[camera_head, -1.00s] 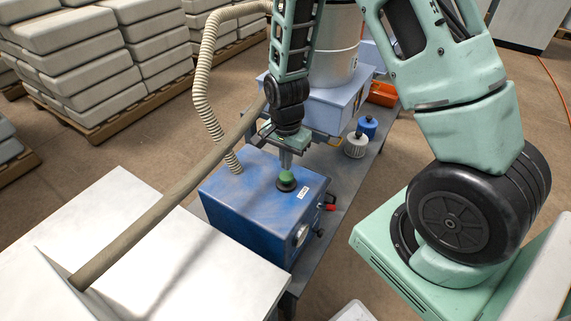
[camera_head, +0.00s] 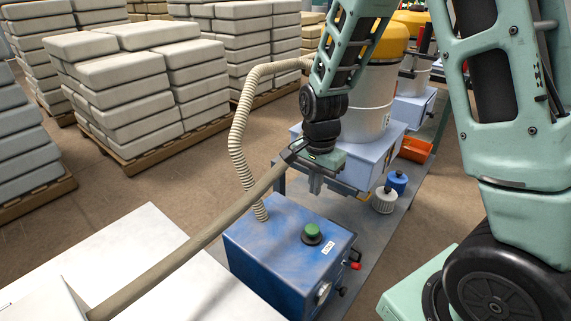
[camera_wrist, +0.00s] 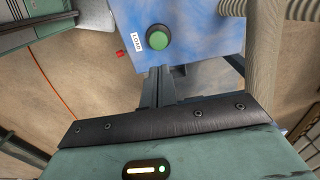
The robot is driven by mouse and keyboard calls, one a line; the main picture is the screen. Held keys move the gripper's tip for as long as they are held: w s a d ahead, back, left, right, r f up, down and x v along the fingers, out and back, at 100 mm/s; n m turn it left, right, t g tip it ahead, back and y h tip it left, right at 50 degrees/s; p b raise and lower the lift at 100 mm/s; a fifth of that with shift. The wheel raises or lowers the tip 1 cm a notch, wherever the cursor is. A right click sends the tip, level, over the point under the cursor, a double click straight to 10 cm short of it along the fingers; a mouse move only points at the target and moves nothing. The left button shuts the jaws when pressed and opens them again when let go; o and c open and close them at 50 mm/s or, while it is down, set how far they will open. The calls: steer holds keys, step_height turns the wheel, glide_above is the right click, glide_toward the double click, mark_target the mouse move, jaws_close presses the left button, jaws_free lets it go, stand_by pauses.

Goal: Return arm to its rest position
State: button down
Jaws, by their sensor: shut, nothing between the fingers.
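My gripper (camera_head: 315,184) hangs in the air above and behind the blue machine box (camera_head: 268,247), apart from it. Its fingers are together with nothing between them. In the wrist view the closed fingers (camera_wrist: 158,88) point toward the box's edge, and the green button (camera_wrist: 158,38) on the box top shows beyond them. In the head view the green button (camera_head: 312,231) is uncovered, beside a small white label. My arm reaches in from the right.
A beige pipe (camera_head: 190,246) slants over the white surface (camera_head: 120,252) at lower left. A ribbed hose (camera_head: 240,135) rises from the box. A silver hopper (camera_head: 366,95) stands behind my gripper. Blue and white canisters (camera_head: 384,200) are at right. Stacked sacks (camera_head: 125,85) fill the back left.

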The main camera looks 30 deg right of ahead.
steer(key=s+a+r+n, duration=0.4)
steer(key=s+a+n, duration=0.5)
steer(key=s+n, duration=0.1)
steer(key=s+a+r+n, duration=0.5)
steer(key=s+a+n, duration=0.4)
steer(key=s+n, duration=0.1)
steer(key=shift+s+a+r+n+y, duration=0.3)
steer(key=shift+s+a+n, duration=0.1)
steer(key=shift+n, duration=0.2)
stand_by(0.8)
